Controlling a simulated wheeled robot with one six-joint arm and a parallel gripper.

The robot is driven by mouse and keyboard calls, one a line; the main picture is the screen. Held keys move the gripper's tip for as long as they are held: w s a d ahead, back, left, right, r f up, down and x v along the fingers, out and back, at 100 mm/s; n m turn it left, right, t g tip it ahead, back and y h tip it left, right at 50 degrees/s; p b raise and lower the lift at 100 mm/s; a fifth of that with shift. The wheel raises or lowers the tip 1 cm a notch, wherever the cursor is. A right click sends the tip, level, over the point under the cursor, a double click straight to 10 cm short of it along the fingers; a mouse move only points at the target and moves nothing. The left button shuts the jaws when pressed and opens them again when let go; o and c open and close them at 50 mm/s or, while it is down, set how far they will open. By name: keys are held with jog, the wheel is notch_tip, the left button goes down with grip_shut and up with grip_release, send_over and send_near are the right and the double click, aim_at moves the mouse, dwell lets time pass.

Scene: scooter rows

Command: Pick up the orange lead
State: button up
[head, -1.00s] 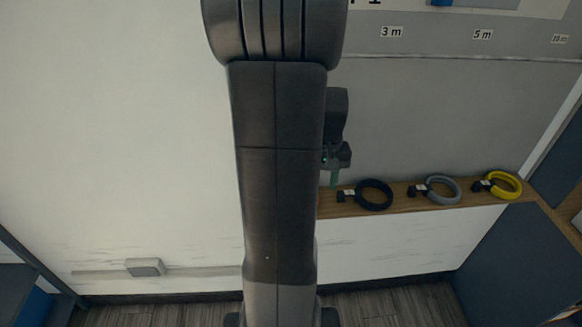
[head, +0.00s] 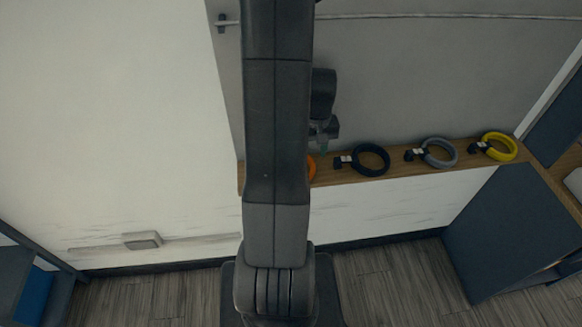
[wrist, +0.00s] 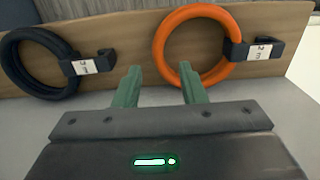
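The orange lead (wrist: 162,45) is a coiled ring lying on a wooden shelf, with a dark plug and a white label reading about 2 m at its right in the wrist view. In the head view only a small orange edge (head: 311,168) shows beside my arm, which hides the rest. My gripper (wrist: 159,72) is open, with its two green fingers apart and nothing between them. The right fingertip is close to the lower left of the orange ring; I cannot tell whether it touches. In the head view my gripper (head: 324,148) is partly hidden behind my arm.
A black lead (head: 370,160) lies beside the orange one and also shows in the wrist view (wrist: 18,75). A grey lead (head: 439,153) and a yellow lead (head: 498,146) lie farther right on the shelf (head: 340,177). A dark cabinet panel (head: 500,225) stands at the right.

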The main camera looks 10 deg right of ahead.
jog(key=shift+f, duration=2.65)
grip_shut()
